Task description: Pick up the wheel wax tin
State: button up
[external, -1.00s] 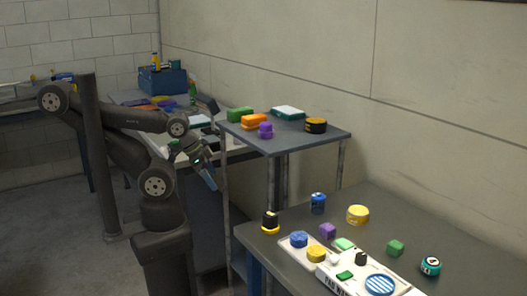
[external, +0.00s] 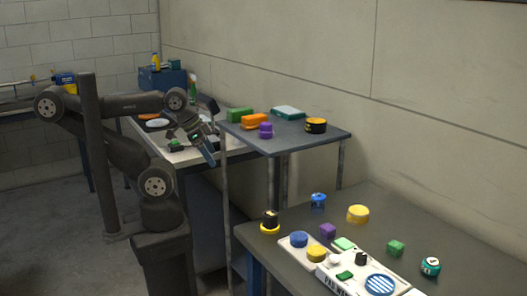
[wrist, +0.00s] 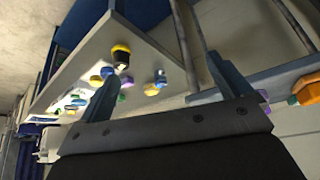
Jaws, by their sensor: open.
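A short round black tin with an orange-yellow band (external: 316,125) sits on the upper grey shelf; its label is too small to read, so I cannot confirm it is the wheel wax tin. A plain yellow round tin (external: 357,214) stands on the front table. My gripper (external: 207,150) is open and empty, left of the upper shelf and apart from these tins, its fingers pointing down to the right. In the wrist view my two fingers (wrist: 162,68) are spread wide with nothing between them.
The upper shelf (external: 290,143) also holds green, orange, purple and teal-white items. Shelf posts stand near my gripper.

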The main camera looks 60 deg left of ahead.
jog(key=w+d+r+m+g, duration=0.1)
jog(key=w+d+r+m, duration=0.2)
jog(key=w+d+r, duration=0.75)
jog(key=m+g+h, duration=0.2)
jog(key=m, duration=0.2)
send_over(359, 210)
jog(key=s+a, duration=0.2)
jog(key=f, duration=2.4)
jog(key=shift+w, duration=0.25)
jog(key=shift+x, duration=2.9)
jog(key=shift+w, duration=0.1)
jog(key=c, duration=1.1)
jog(key=shift+c, duration=0.5)
jog(key=shift+r, duration=0.2)
